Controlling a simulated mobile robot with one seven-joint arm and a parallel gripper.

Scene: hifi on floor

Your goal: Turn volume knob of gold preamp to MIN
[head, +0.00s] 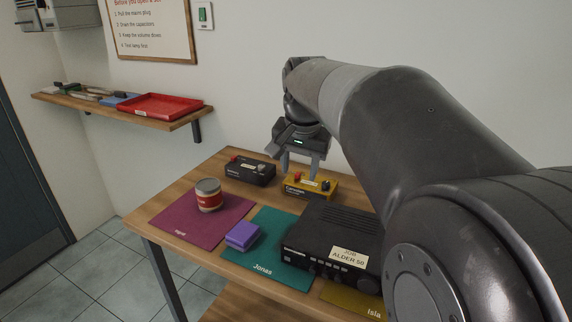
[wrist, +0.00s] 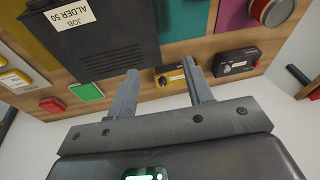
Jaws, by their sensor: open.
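The gold preamp (head: 299,190) stands at the back of the wooden table, behind the black hi-fi unit. A dark knob (head: 325,185) and a red part show on it. In the wrist view the gold preamp (wrist: 174,77) lies between and beyond my fingertips, with a dark knob (wrist: 162,81) near one end. The knob's pointer and any MIN mark are too small to read. My gripper (head: 299,170) is open and empty, pointing down above the gold preamp. Its two spread fingers also show in the wrist view (wrist: 160,67), apart from the knob.
A similar black preamp (head: 249,173) stands left of the gold one. The large black hi-fi unit (head: 335,238) is in front. A can (head: 208,195) and purple block (head: 243,236) sit on coloured mats. A wall shelf with a red tray (head: 160,106) is at left.

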